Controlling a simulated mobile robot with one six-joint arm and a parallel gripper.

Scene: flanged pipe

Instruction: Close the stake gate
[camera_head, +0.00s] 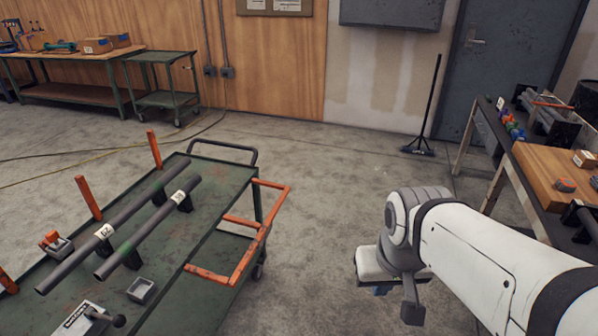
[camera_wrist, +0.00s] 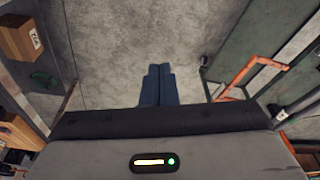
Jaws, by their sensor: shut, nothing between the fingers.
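The stake gate is an orange tubular frame (camera_head: 263,236) on the right long side of the green cart (camera_head: 225,240). In the head view it juts outward past the cart's edge, over the floor. It also shows at the right of the wrist view (camera_wrist: 267,64). My gripper (camera_head: 381,291) hangs over the floor right of the gate, apart from it. In the wrist view my gripper's blue fingers (camera_wrist: 158,70) are together with bare floor beyond and nothing between them. The gate's hinges and any latch are too small to make out.
Two dark pipes (camera_head: 120,226) lie on the cart, with orange stakes (camera_head: 88,198) along its far side. A workbench (camera_head: 505,160) stands at the right, a broom (camera_head: 425,115) by the wall. The floor between cart and workbench is clear around my arm.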

